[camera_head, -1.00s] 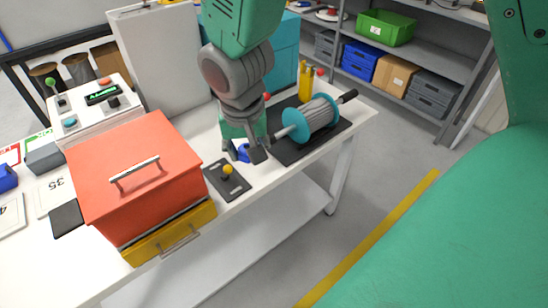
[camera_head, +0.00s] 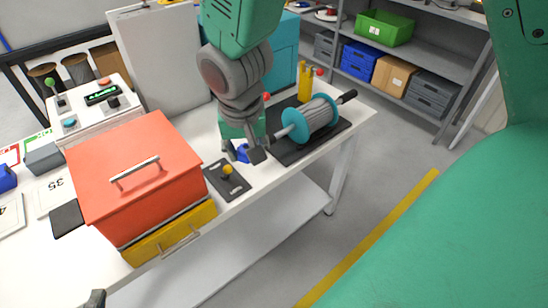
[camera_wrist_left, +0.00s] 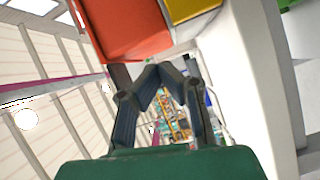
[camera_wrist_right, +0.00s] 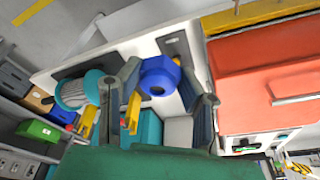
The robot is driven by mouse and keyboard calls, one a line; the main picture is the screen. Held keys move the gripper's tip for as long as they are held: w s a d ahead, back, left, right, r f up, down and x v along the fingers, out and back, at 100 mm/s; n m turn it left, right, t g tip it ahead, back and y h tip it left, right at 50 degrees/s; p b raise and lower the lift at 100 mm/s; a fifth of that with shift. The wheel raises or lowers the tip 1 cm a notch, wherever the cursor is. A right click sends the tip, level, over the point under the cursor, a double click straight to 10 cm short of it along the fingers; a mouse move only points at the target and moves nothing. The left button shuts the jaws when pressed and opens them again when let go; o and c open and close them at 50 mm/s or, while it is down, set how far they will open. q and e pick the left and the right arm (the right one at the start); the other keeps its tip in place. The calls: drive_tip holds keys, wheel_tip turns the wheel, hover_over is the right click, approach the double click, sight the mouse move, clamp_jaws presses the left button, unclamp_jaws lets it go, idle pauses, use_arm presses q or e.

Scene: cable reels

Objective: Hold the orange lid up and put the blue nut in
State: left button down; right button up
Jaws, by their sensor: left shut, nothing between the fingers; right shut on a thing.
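The orange lid (camera_head: 125,150) lies shut on top of the orange box, with a metal handle (camera_head: 134,171) on it. The lid side also shows in the right wrist view (camera_wrist_right: 250,75). My right gripper (camera_head: 243,157) is shut on the blue nut (camera_head: 241,150), just above the table to the right of the box. The nut shows clearly between its fingers in the right wrist view (camera_wrist_right: 158,76). My left gripper (camera_head: 95,299) shows only a dark tip at the bottom left of the head view. In the left wrist view (camera_wrist_left: 160,72) it is shut and empty, below the box.
The box has a yellow drawer front (camera_head: 172,236) with a handle. A dark plate with a yellow knob (camera_head: 227,170) lies beside the box. A cable reel (camera_head: 313,117) on a dark base stands to the right. A control box (camera_head: 95,100) stands behind left.

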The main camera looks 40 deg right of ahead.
drive_tip(key=shift+w+a+r+n+h, duration=0.1)
drive_tip(key=shift+a+r+n+h, duration=0.1)
drive_tip(key=shift+n+h, duration=0.15)
use_arm(q)
drive_tip(key=w+d+r+n+t, duration=0.1)
drive_tip(key=w+r+n+t, duration=0.4)
drive_tip(key=w, duration=0.7)
use_arm(e)
drive_tip(key=shift+d, duration=0.1)
use_arm(q)
drive_tip(key=shift+m+g+y, duration=0.4)
drive_tip(key=shift+m+g, duration=0.2)
drive_tip(key=w+r, duration=0.1)
drive_tip(key=r, duration=0.3)
drive_tip(key=w+r, duration=0.1)
drive_tip(key=r, duration=0.4)
drive_tip(key=w+r, duration=0.1)
drive_tip(key=r, duration=0.4)
drive_tip(key=shift+w+d+r, duration=0.15)
drive_tip(key=shift+d, duration=0.05)
drive_tip(key=w+r, duration=0.8)
drive_tip(key=w, duration=0.1)
drive_tip(key=shift+w+r, duration=0.2)
drive_tip(key=shift+r, duration=0.2)
use_arm(e)
drive_tip(key=shift+w, duration=0.1)
